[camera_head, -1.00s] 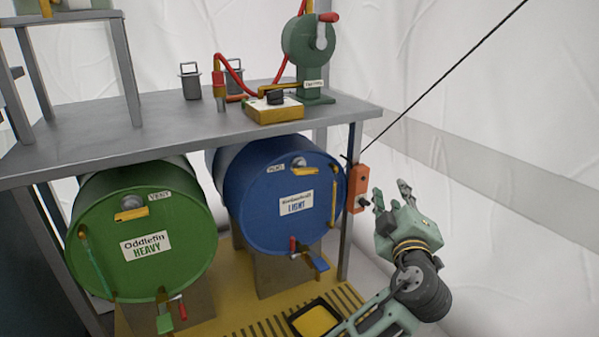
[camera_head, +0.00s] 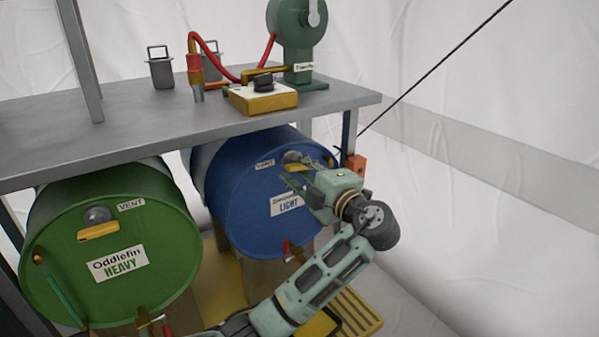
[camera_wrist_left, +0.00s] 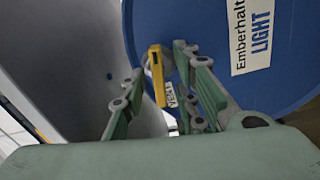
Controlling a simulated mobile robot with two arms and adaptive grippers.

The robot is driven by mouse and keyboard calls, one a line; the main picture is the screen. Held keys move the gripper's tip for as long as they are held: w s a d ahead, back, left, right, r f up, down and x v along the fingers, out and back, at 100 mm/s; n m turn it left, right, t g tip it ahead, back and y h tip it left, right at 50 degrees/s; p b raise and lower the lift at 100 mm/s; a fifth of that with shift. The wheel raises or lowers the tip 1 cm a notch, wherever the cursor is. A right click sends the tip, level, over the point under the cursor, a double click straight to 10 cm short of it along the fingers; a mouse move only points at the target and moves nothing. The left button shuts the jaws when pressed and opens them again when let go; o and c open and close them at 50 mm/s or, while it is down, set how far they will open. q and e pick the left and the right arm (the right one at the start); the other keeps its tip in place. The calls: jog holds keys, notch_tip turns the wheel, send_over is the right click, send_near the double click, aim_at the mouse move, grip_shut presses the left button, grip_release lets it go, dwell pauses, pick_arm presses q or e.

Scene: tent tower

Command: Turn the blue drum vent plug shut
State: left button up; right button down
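The blue drum (camera_head: 245,190) lies on its side under the bench, its round face toward me. Its vent plug (camera_head: 293,157) is at the top of that face, partly hidden by my left gripper (camera_head: 299,172). In the left wrist view, the plug's yellow handle (camera_wrist_left: 157,76) appears between the fingers of my left gripper (camera_wrist_left: 160,95). These fingers are spread, with gaps visible beside the handle. The VENT label (camera_wrist_left: 170,95) is partly covered by a finger. My right gripper is not in view.
The green drum (camera_head: 110,240) lies to the left, with its own vent plug. The grey bench top (camera_head: 130,120) overhangs both drums. An orange box (camera_head: 356,166) is on the bench leg right of the gripper. A red-handled tap (camera_head: 290,250) is low on the blue drum.

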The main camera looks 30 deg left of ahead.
pick_arm(q)
jog(key=shift+w+a, duration=0.1)
jog(key=shift+a, duration=0.15)
jog(key=shift+c, duration=0.3)
grip_shut()
